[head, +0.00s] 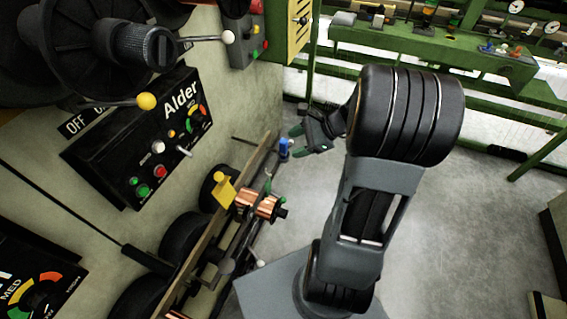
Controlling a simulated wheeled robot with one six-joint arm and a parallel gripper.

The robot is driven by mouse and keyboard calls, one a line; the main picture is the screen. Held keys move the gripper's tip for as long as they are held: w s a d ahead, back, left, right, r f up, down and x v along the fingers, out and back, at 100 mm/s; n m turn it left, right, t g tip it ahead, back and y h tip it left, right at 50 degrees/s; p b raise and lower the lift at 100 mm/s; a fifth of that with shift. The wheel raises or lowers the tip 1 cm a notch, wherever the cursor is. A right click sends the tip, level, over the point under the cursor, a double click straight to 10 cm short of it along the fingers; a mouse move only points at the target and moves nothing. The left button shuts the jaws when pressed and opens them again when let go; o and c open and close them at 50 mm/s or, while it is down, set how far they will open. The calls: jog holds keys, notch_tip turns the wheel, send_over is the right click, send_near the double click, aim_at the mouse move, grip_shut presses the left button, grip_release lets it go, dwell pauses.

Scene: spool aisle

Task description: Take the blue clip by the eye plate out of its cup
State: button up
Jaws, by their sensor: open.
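The small blue clip (284,148) stands near the far end of the narrow ledge along the machine, left of the picture's middle. Its cup and the eye plate are too small to make out clearly. My gripper (297,141) has dark fingers with green pads. It is open, just right of the blue clip, with its fingertips pointing left towards it. I cannot tell whether a finger touches the clip. No object shows between the fingers.
A copper wire spool (258,204), a yellow clip-like part (224,190) and several small parts sit along the ledge. The black Alder control panel (150,140) and a lever with a yellow knob (146,101) are at left. Open floor (440,240) lies at right.

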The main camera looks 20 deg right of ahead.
aim_at(286, 141)
jog(key=w+d+f+m+t+b, duration=0.3)
jog(key=d+f+m+t, duration=0.3)
jog(key=d, duration=0.3)
jog(key=shift+m+g+y, duration=0.3)
jog(key=shift+m+g, duration=0.1)
jog(key=shift+m, duration=0.3)
jog(key=b+x, duration=0.1)
jog(key=x, duration=0.5)
jog(key=shift+f, duration=0.3)
jog(key=shift+b+x, duration=0.75)
jog(key=shift+x, duration=2.55)
jog(key=shift+c, duration=0.2)
grip_shut()
